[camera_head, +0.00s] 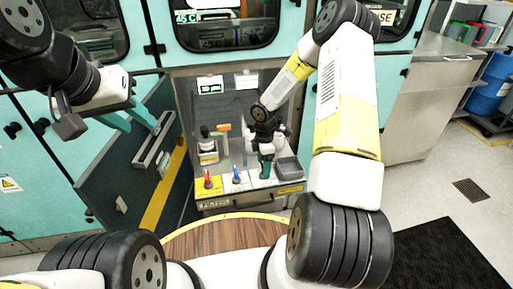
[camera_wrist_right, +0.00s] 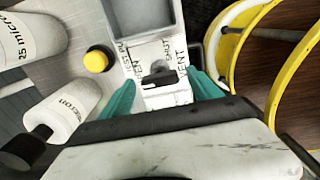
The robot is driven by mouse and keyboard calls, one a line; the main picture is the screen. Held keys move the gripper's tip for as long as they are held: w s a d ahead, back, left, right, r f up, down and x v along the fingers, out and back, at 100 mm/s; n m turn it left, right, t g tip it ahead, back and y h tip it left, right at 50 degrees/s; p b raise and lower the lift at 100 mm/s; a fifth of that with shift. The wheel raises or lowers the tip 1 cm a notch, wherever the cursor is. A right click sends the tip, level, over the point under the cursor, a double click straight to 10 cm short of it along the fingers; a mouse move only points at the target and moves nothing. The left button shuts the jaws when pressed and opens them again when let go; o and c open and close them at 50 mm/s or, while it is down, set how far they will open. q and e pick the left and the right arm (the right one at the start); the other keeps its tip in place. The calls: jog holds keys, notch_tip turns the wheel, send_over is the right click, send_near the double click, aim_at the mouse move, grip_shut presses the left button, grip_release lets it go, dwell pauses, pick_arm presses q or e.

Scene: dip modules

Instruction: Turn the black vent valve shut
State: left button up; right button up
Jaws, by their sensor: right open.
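The black vent valve (camera_wrist_right: 157,76) shows in the right wrist view on a white plate marked "VENT" and "SHUT". Its dark handle lies roughly across the picture, between the two teal fingers of my right gripper (camera_wrist_right: 162,82). The fingers are open, one on each side of the handle; I cannot tell whether they touch it. In the head view my right gripper (camera_head: 267,165) points down at the right end of the valve row and hides the black valve. My left gripper (camera_head: 144,127) is at the left, empty, with its teal fingers apart.
A red-handled valve (camera_head: 208,179) and a blue-handled valve (camera_head: 236,175) stand left of my right gripper. A grey tray (camera_head: 289,168) is close on its right. A yellow button (camera_wrist_right: 96,61) is near the valve.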

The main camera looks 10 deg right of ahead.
jog(key=c, duration=1.4)
jog(key=shift+m, duration=0.3)
jog(key=m, duration=0.3)
jog(key=shift+m, duration=0.4)
jog(key=m, duration=0.9)
jog(key=shift+m, duration=2.2)
